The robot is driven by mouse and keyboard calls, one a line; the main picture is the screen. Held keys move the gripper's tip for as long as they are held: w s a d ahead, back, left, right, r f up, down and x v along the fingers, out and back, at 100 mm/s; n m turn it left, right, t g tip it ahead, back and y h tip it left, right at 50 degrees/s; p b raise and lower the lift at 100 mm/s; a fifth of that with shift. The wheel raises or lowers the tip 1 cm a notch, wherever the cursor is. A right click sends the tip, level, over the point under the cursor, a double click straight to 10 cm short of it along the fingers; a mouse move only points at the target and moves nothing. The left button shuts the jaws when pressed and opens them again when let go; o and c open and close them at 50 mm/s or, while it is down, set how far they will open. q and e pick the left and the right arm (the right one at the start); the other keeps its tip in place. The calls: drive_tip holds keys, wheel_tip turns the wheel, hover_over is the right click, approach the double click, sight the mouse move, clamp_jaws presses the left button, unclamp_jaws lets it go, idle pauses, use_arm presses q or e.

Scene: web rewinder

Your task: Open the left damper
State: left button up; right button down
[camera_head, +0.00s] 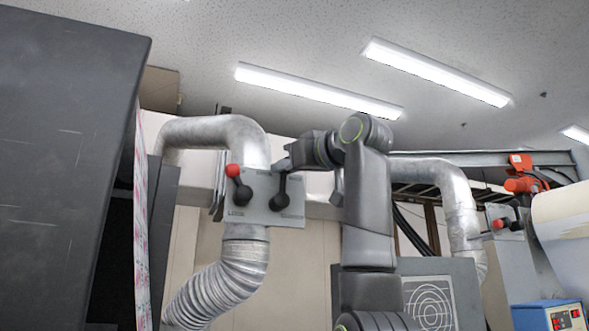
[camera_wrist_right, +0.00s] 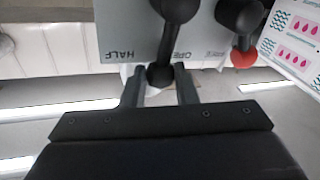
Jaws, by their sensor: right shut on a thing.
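The left damper is a grey plate (camera_head: 255,208) on a silver duct, with two levers. Its black lever (camera_head: 281,190) points up from its round hub. The other lever (camera_head: 240,187) tilts up-left and ends in a red knob (camera_head: 232,170). My right gripper (camera_head: 284,164) is at the top end of the black lever. In the right wrist view, the fingers of this gripper (camera_wrist_right: 161,88) are shut on the black lever's ball end (camera_wrist_right: 160,75). The lever lies between the printed words HALF and OPEN. The red knob (camera_wrist_right: 243,58) is apart from the fingers. My left gripper is not in view.
A bent silver duct (camera_head: 215,130) runs above the plate and a ribbed hose (camera_head: 220,285) below it. A large dark panel (camera_head: 65,170) fills the left side. A second duct (camera_head: 455,200) and another red-knobbed lever (camera_head: 499,224) stand at the right, behind my arm.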

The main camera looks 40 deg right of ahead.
drive_tip(key=shift+w+a+f+n, duration=0.15)
drive_tip(key=shift+a+n, duration=0.1)
drive_tip(key=shift+n, duration=0.15)
drive_tip(key=c, duration=1.1)
unclamp_jaws()
drive_tip(key=s+b, duration=0.2)
drive_tip(key=s, duration=0.3)
drive_tip(key=s+b, duration=0.2)
drive_tip(key=s, duration=0.4)
drive_tip(key=s+b, duration=0.3)
drive_tip(key=s, duration=0.3)
drive_tip(key=shift+s+f, duration=0.25)
drive_tip(key=shift+f, duration=0.15)
